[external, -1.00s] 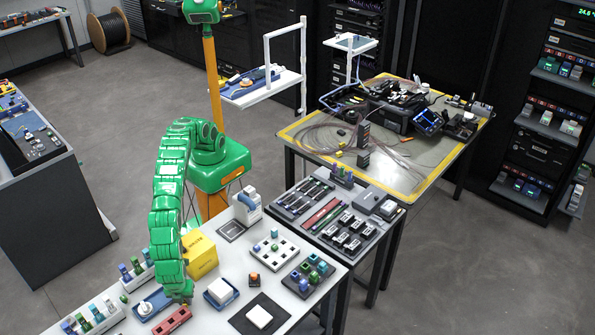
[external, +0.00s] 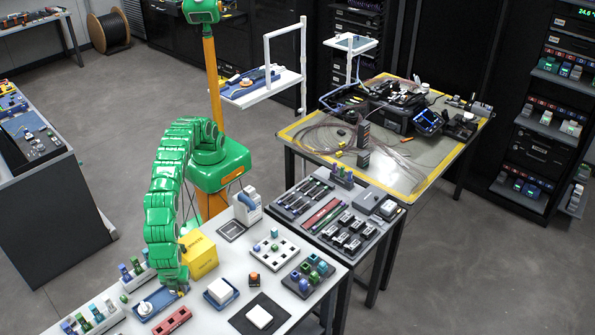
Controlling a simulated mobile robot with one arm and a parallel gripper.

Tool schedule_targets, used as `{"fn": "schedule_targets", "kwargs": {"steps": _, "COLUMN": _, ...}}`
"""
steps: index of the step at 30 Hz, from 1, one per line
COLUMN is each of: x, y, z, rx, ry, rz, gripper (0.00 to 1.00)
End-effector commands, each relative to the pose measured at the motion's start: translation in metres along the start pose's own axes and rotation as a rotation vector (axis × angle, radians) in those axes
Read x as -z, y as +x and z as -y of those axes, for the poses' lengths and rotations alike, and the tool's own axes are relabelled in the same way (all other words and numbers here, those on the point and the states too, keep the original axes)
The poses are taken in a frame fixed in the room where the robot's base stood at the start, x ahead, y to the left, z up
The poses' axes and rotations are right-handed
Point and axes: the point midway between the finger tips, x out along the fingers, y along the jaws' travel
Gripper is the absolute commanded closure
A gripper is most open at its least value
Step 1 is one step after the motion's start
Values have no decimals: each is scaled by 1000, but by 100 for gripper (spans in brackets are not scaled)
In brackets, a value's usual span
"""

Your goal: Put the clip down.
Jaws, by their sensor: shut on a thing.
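My gripper (external: 180,291) hangs low over the near white table (external: 205,318), at the end of my green arm. It is shut on the clip, but the clip is too small and too covered by the arm's end to make out. The gripper is between a blue tray with a white round piece (external: 146,307) on its left and a blue tray with a white block (external: 220,291) on its right. A red holder (external: 173,321) lies just in front of it.
A yellow box (external: 199,254) stands close behind the gripper. Racks of coloured pieces (external: 92,319) stand at the left. A black mat with a white block (external: 240,325) lies at the front right. Bare tabletop shows between the red holder and the mat.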

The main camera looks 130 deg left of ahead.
Motion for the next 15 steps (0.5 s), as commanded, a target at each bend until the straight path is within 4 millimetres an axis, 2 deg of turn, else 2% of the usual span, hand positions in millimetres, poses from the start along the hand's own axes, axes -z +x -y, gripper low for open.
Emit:
{"fn": "schedule_targets", "kwargs": {"steps": 3, "x": -1, "y": -15, "z": 0, "rx": 0, "ry": 1, "rz": -4, "gripper": 100}}
{"fn": "schedule_targets", "kwargs": {"steps": 6, "x": -2, "y": -21, "z": -1, "rx": -1, "ry": 1, "rz": -3, "gripper": 100}}
{"fn": "schedule_targets", "kwargs": {"steps": 15, "x": -4, "y": -24, "z": 5, "rx": -2, "ry": -6, "rz": -1, "gripper": 100}}
